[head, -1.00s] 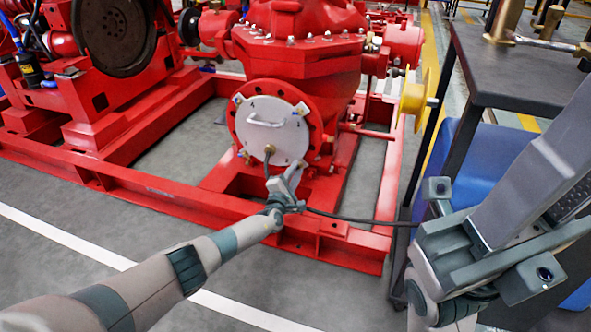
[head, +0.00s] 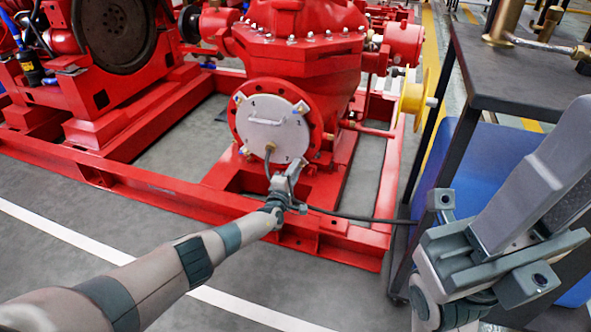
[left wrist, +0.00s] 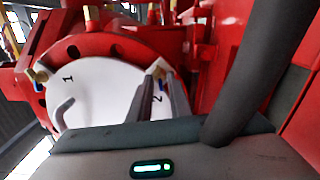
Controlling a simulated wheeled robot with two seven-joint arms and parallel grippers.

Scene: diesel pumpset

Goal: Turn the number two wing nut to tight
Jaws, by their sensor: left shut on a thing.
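The round white cover plate (head: 270,131) is fixed on a red flange of the pump, with wing nuts around its rim. It also shows in the left wrist view (left wrist: 104,93), with the marks 1 and 2 readable. My left gripper (head: 290,172) is at the plate's lower right rim. In the left wrist view its fingers (left wrist: 160,84) are shut on the number two wing nut (left wrist: 157,69), right by the mark 2. The fingers cover most of this nut, so its angle is hard to read.
Another wing nut (left wrist: 38,75) sits at the plate's left rim near mark 1. A black cable (head: 355,217) runs right from near my left gripper. The red base frame (head: 330,245) lies below. A dark table (head: 515,80) and blue bin (head: 460,165) stand at right.

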